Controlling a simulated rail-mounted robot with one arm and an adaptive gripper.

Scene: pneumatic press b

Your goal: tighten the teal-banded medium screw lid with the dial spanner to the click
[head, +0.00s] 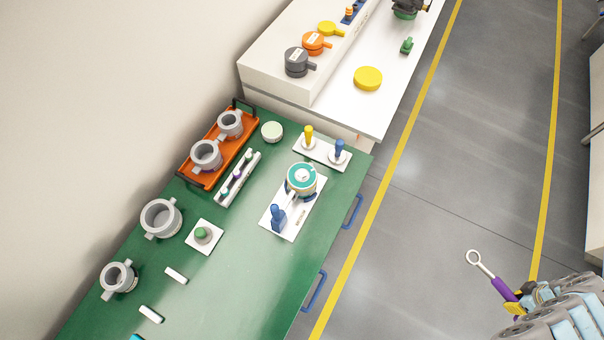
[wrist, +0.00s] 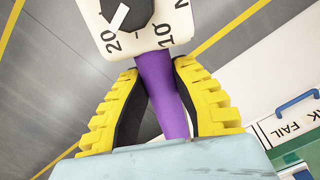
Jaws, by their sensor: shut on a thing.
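The teal-banded screw lid (head: 301,176) sits on a round vessel on a white plate (head: 290,226) on the green bench, beside a blue clamp-like piece (head: 278,217). My gripper (head: 517,303) is at the lower right, over the floor and well apart from the bench. It is shut on the purple handle of the dial spanner (head: 502,288); the spanner's ring end points up and left. In the wrist view the yellow fingers (wrist: 160,105) pinch the purple handle (wrist: 162,85), with the white dial face (wrist: 150,32) beyond them. The ring end is out of the wrist view.
The green bench (head: 230,270) carries an orange tray (head: 190,178) with grey vessels, a plate with yellow and blue handles (head: 318,153), a green button (head: 202,233) and loose grey vessels (head: 161,218). A white bench (head: 340,105) adjoins it. Floor between my gripper and the bench is clear.

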